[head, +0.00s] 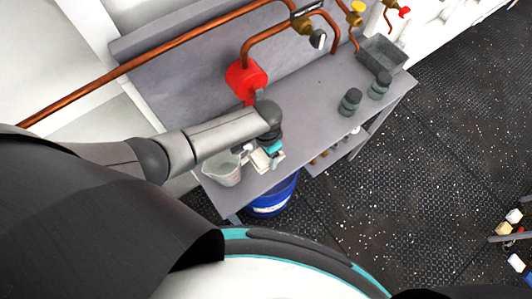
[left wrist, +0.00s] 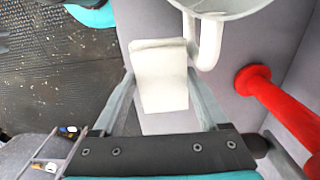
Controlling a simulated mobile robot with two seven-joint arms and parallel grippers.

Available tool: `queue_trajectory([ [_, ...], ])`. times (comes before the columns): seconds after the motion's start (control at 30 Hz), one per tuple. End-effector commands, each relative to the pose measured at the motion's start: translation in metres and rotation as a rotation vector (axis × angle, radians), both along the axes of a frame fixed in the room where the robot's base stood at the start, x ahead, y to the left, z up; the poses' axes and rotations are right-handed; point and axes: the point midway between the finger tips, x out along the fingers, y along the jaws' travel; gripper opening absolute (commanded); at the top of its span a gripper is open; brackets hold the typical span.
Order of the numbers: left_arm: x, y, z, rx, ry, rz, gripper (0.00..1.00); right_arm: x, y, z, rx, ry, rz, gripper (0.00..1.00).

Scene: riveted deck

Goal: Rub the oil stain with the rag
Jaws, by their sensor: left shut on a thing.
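The white rag (left wrist: 162,85) is a folded, flat-looking cloth between the two fingers of my left gripper (left wrist: 160,74) in the left wrist view. The gripper is shut on it. In the head view my left gripper (head: 268,154) is low over the front edge of the grey bench (head: 310,115), and the rag (head: 261,161) shows pale beneath it. I cannot tell whether the rag touches the bench top. No oil stain shows in either view; the arm and rag may hide it. My right gripper is not in view.
A clear jug (head: 224,170) stands just left of the gripper, its handle (left wrist: 209,42) close to the rag. A red fitting (head: 245,78) is behind. Two dark jars (head: 350,101) and a grey tray (head: 391,54) stand right. A blue drum (head: 273,201) is below. The bench middle is clear.

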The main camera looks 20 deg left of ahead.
Motion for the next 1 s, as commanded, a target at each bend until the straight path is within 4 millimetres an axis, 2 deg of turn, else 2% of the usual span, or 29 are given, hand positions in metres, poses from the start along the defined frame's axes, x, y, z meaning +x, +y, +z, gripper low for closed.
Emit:
queue_trajectory([
  [0.23,0.000,0.000,0.002,0.000,0.000,0.001,0.32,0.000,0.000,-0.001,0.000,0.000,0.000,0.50],
  [0.6,0.000,0.000,0.029,0.000,0.000,0.001,0.32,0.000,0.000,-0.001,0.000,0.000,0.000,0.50],
  [1.0,0.000,0.000,0.029,0.000,0.000,0.001,0.32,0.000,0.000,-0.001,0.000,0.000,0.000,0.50],
])
